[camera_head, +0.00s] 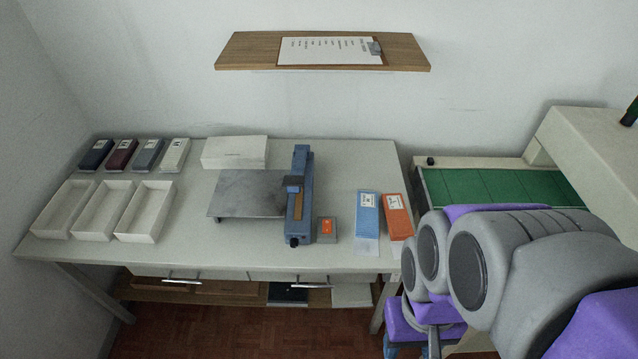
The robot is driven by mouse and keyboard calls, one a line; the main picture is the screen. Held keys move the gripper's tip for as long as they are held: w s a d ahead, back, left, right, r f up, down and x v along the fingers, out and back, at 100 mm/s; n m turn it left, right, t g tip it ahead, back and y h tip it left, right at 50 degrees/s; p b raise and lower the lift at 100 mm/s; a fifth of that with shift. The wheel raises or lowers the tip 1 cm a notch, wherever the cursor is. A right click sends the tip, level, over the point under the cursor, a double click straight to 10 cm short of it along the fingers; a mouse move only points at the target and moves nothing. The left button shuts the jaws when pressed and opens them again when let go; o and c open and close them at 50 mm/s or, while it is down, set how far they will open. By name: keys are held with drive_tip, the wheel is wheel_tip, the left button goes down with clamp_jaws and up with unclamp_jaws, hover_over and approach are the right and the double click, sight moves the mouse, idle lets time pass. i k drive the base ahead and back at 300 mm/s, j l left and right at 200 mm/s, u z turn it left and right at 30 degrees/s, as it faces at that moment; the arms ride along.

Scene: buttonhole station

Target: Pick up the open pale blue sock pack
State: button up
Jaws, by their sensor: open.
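The pale blue sock pack (367,216) lies flat near the right end of the table, with a white label at its top. A clear, whitish strip extends from its near end, which looks like an open bag end. An orange pack (396,213) lies close to its right side. My gripper (433,338) shows only partly at the bottom edge, below my purple and grey arm. It is open, away from the pack, to the right and in front of the table. Its fingertips are not clearly seen.
A blue press-like tool (299,197) with a grey plate (243,193) stands left of the pack. A small box with an orange top (326,229) sits between them. White trays (144,213) and small boxes (148,154) fill the left side. A green belt (500,187) lies right.

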sight(367, 227)
drive_tip(key=i+j+z, duration=0.15)
drive_tip(key=i+j, duration=0.15)
drive_tip(key=i+j+z, duration=0.15)
drive_tip(key=j, duration=0.3)
drive_tip(key=i+z, duration=0.1)
drive_tip(key=z, duration=1.3)
